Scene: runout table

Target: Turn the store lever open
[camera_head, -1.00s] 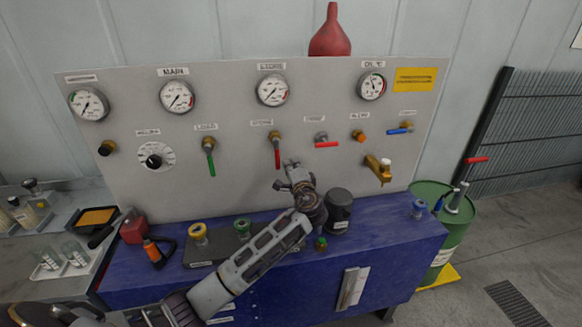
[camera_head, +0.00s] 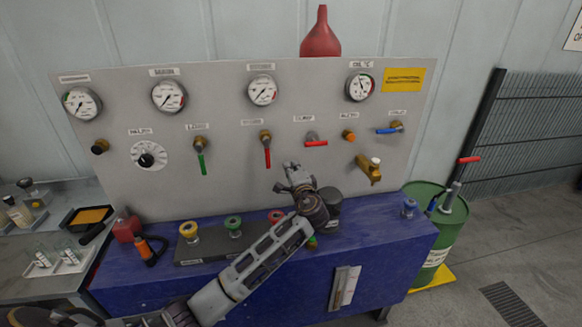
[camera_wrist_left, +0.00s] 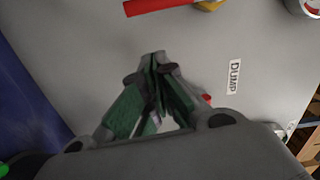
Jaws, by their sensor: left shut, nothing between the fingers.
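The store lever (camera_head: 267,157) is a red handle on a brass valve in the grey panel, hanging straight down. It also shows in the left wrist view as a red bar (camera_wrist_left: 160,5) at the top edge. My left gripper (camera_head: 290,168) is just right of the lever's lower end, in front of the panel and apart from the lever. In the left wrist view the fingers (camera_wrist_left: 156,58) are together with nothing between them, and the lever lies beyond their tips. My right gripper is not in view.
The dump lever (camera_head: 316,143), also red, lies sideways close to the right. A green lever (camera_head: 202,164) hangs to the left, and a brass tap (camera_head: 370,169) is on the right. A blue bench (camera_head: 150,282) with fittings stands below the panel.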

